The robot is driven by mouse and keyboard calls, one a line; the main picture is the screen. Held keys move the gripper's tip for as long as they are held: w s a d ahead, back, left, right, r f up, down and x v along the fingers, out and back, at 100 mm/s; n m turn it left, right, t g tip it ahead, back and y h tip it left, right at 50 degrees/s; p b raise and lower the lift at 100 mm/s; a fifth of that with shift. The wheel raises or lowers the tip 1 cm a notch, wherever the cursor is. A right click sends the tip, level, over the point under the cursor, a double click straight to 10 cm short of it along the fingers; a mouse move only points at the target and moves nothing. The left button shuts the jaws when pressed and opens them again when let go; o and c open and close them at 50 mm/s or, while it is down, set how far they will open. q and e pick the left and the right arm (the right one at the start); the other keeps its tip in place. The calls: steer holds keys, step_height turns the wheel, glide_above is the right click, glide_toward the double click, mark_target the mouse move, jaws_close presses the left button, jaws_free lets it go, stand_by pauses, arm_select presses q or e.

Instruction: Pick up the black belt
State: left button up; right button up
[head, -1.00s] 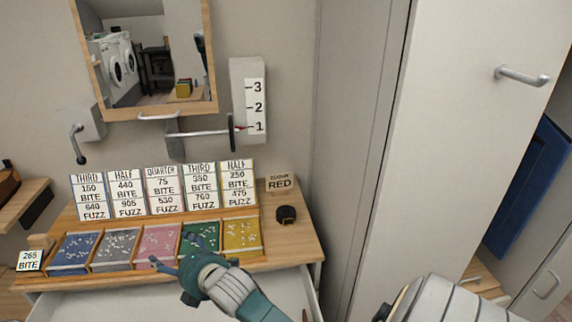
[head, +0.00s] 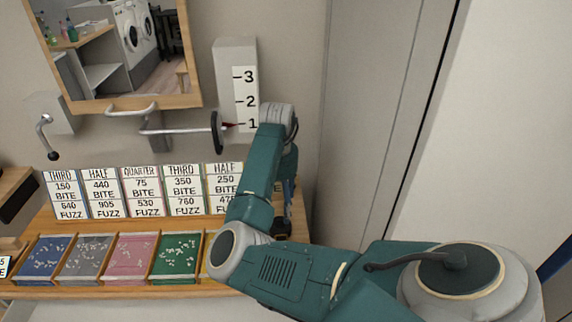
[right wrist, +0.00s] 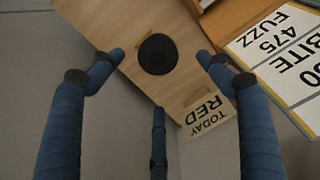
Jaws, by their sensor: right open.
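The black belt (right wrist: 157,54) is a round, dark coil lying on the wooden desk top in the right wrist view. My right gripper (right wrist: 159,82) has its blue fingers spread wide and is empty. It points down at the desk with the belt between and beyond its fingertips, not touching as far as I can see. In the head view my right arm reaches over the desk's right end and hides the belt and most of the hand. My left gripper is not in view.
The "TODAY RED" sign (right wrist: 209,117) stands close to the belt. Printed cards (head: 143,190) line the back of the desk, with coloured trays (head: 130,258) in front. A wall lever (head: 218,130) and scale (head: 239,85) are above. A tall cabinet (head: 385,130) stands right.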

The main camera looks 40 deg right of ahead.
mark_target(280, 225)
steer(key=f, duration=0.2)
steer(key=a+f, duration=0.1)
steer(key=shift+s+f+p, duration=0.15)
steer(key=shift+s+p, duration=0.1)
steer(key=shift+p, duration=0.1)
steer(key=shift+d+f, duration=0.15)
steer(key=shift+f, duration=0.15)
steer(key=f+p, duration=0.2)
steer(key=f, duration=0.2)
steer(key=shift+d+f, duration=0.2)
steer(key=shift+f, duration=0.5)
steer(key=shift+c, duration=0.3)
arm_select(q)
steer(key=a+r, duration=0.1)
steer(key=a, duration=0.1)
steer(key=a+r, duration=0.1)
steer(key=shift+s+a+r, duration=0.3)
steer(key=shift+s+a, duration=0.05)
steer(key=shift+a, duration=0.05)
arm_select(e)
steer(key=c, duration=1.3)
